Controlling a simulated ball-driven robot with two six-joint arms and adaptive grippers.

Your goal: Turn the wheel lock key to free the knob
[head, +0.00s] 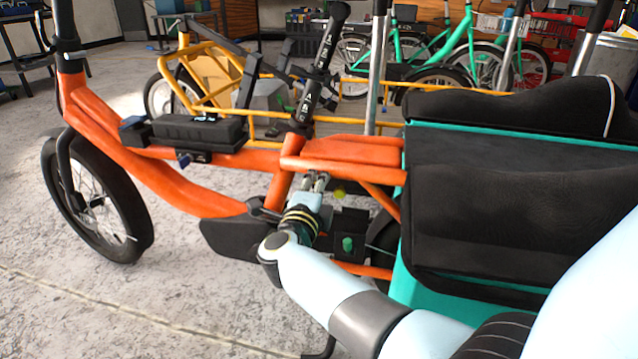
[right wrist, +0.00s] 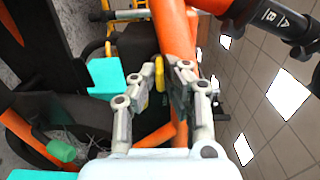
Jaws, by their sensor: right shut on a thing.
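A yellow key (right wrist: 159,74) sits between the fingertips of my right gripper (right wrist: 162,80) in the right wrist view. The fingers are closed on it. In the head view my right gripper (head: 317,183) is under the orange frame, and a small yellow spot (head: 339,193) shows just right of its fingertips. The lock body behind the fingers is mostly hidden. A green knob (head: 347,244) on a black block is below and right of the gripper; it also shows at the lower left in the right wrist view (right wrist: 62,149). My left gripper is not in view.
The orange cargo bike frame (head: 170,185) runs close above the gripper. A teal cargo box (head: 425,300) with a black cover (head: 480,225) stands to the right. More bikes are behind. The concrete floor at the lower left is clear.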

